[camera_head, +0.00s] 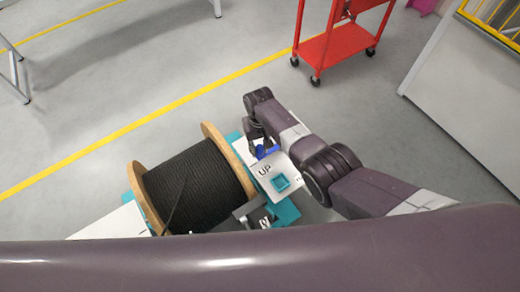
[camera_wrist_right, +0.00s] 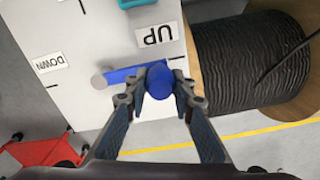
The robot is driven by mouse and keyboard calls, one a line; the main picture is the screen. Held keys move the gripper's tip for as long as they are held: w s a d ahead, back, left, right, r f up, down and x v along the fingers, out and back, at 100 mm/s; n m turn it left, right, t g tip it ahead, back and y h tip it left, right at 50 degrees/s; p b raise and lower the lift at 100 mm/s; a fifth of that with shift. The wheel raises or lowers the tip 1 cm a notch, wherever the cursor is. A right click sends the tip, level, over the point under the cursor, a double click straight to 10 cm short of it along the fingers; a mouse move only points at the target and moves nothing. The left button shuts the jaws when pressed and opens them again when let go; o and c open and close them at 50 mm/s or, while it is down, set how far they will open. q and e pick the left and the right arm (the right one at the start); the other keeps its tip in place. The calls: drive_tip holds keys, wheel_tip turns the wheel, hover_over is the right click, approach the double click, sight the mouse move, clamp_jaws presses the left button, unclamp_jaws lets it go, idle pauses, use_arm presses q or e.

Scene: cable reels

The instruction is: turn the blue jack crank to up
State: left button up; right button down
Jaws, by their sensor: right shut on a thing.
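The blue crank (camera_wrist_right: 125,74) sits on a white panel (camera_wrist_right: 75,30) of the jack. Its arm runs from a grey hub (camera_wrist_right: 98,81) to the right in the right wrist view, ending below the UP label (camera_wrist_right: 160,34), close to a short black mark. The DOWN label (camera_wrist_right: 50,63) is on the hub's other side. My right gripper (camera_wrist_right: 159,88) is shut on the crank's round blue knob (camera_wrist_right: 160,80), a finger on each side. In the head view, my right gripper (camera_head: 262,146) partly hides the blue crank (camera_head: 267,151). My left gripper is not in view.
A wooden reel of black cable (camera_head: 195,185) stands left of the panel, close to my right gripper. A teal square part (camera_head: 281,183) is on the panel. A red cart (camera_head: 335,48) and a pale cabinet (camera_head: 470,80) stand farther back. Open grey floor lies between.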

drive_tip(key=shift+w+a, duration=0.1)
drive_tip(key=shift+a, duration=0.15)
drive_tip(key=c, duration=1.6)
unclamp_jaws()
drive_tip(key=shift+d, duration=0.15)
drive_tip(key=shift+r, duration=0.15)
wheel_tip(320, 180, up, 12)
drive_tip(key=shift+f, duration=0.1)
drive_tip(key=shift+f, duration=0.1)
